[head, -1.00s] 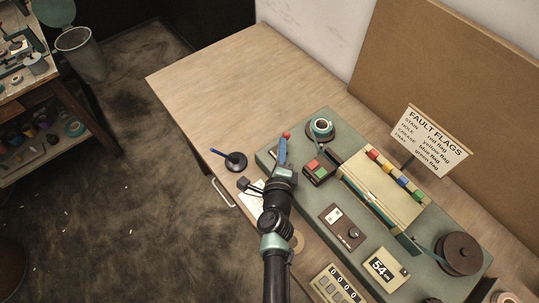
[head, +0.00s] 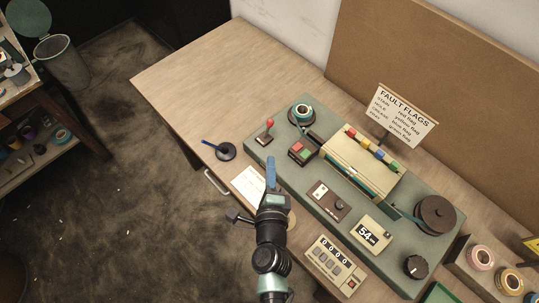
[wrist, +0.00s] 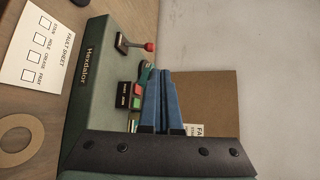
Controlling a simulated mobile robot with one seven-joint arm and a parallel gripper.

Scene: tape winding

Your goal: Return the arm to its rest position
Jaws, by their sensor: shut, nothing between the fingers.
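My gripper (head: 271,162) is shut and empty, its blue fingers together above the front edge of the green machine (head: 342,228) in the head view. In the wrist view the blue fingers of my gripper (wrist: 160,72) point towards the back board, with nothing between them. My dark arm comes up from the bottom of the head view and hides part of the table edge. The red-knobbed lever (head: 268,127) stands on the machine's left end, clear of my gripper; it also shows in the wrist view (wrist: 149,46).
The fault sheet (head: 249,184) lies by the machine's front edge. A sign headed FAULT FLAGS (head: 402,114) stands behind several coloured flags. A pen in a round holder (head: 226,151) is at the table's front left. The left part of the table (head: 215,85) is clear.

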